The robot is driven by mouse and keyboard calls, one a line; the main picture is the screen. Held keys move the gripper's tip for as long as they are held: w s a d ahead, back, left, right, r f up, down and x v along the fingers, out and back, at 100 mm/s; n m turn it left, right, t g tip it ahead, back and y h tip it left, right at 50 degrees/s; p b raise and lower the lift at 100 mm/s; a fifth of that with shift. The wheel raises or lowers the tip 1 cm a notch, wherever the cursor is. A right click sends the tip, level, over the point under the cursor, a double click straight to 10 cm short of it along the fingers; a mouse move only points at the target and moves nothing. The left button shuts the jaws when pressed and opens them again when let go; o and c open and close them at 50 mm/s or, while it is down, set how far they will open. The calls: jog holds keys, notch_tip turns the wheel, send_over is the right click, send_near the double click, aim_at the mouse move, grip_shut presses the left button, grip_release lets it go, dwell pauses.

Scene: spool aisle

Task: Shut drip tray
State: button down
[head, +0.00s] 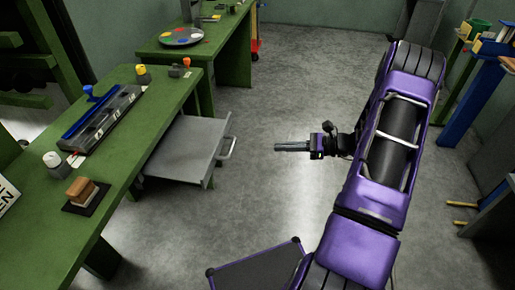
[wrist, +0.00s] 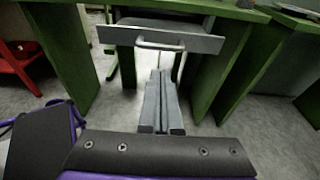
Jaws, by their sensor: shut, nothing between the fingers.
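The drip tray (head: 188,147) is a grey drawer-like tray under the green bench, pulled well out over the floor. Its front has a pale bar handle (head: 227,148). In the wrist view the tray's grey front panel (wrist: 203,43) and handle (wrist: 160,45) are ahead, above the fingertips in the picture. My gripper (head: 278,146) is shut and empty, to the right of the handle with a clear gap in the head view. Its fingers point toward the tray; they also show in the wrist view (wrist: 161,76).
The green bench (head: 60,210) carries a grey rack with a blue bar (head: 100,118), bottles and a brown block (head: 81,188). A second green bench (head: 160,48) stands behind with a colored disc (head: 181,37). The grey floor between tray and gripper is free.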

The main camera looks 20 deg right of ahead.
jog(key=x, duration=1.3)
jog(key=shift+b, duration=0.3)
jog(key=shift+w+a+f, duration=0.1)
jog(key=shift+a, duration=0.05)
